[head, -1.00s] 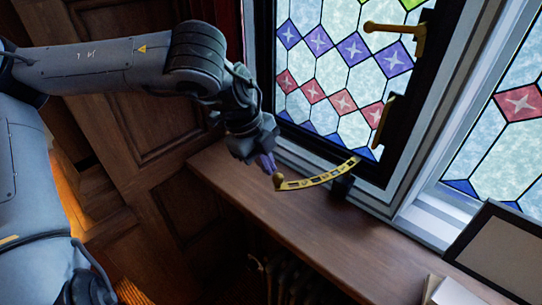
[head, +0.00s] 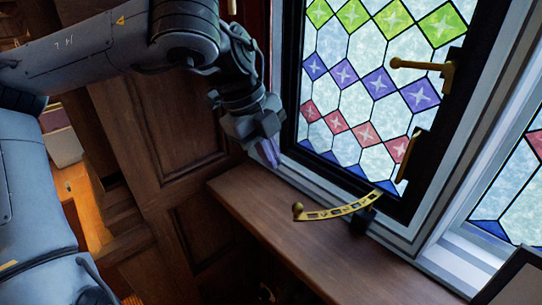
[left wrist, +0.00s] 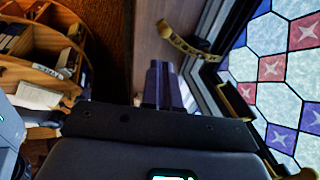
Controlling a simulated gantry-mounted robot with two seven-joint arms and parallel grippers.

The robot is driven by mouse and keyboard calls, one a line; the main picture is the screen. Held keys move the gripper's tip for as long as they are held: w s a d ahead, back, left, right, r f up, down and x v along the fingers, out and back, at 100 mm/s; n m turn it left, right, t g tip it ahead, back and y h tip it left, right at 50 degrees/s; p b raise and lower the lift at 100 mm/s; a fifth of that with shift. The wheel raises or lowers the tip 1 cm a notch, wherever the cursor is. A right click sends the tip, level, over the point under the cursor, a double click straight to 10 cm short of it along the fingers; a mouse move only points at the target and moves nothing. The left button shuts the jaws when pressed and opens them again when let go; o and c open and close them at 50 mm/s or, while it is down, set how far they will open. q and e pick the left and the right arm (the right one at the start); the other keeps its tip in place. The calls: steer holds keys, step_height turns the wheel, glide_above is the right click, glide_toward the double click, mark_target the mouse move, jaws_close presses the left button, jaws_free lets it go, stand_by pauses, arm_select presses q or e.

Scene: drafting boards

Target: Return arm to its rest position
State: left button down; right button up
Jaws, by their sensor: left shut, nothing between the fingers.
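My left gripper (head: 268,150) hangs in front of the window frame, above the sill. Its two purple-grey fingers are together with nothing between them. In the left wrist view the closed fingers (left wrist: 162,84) point up the picture. A brass perforated window stay (head: 340,210) with a round knob end lies over the sill, right of and below the fingers, apart from them. The stay also shows in the left wrist view (left wrist: 186,46), beyond the fingertips. My left arm crosses the upper left of the head view. My right gripper is not seen.
A stained-glass casement (head: 370,90) with a brass handle (head: 425,66) stands right of the gripper. The wooden sill (head: 270,215) runs below it. Wood panelling (head: 170,120) is behind the arm. The left wrist view shows a curved wooden shelf unit (left wrist: 40,62) with books.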

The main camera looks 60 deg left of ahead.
arm_select(q)
steer(key=shift+f, duration=0.1)
steer(key=s+d+f+g+h, duration=0.15)
steer(key=d+f+h, duration=0.3)
steer(key=f, duration=0.85)
steer(key=d+f+g+h, duration=0.2)
steer(key=d+f+h, duration=0.3)
steer(key=f, duration=0.9)
steer(key=w+d+f+n+t+y, duration=0.2)
steer(key=d+f+n+t, duration=0.8)
steer(key=d, duration=0.6)
steer(key=s+a+f+n+g+y, duration=0.3)
steer(key=s+a+f+g+y, duration=0.4)
steer(key=s+a+f+y, duration=0.15)
step_height(320, 180, up, 17)
steer(key=p, duration=1.6)
steer(key=shift+s+d, duration=0.25)
steer(key=shift+s, duration=0.05)
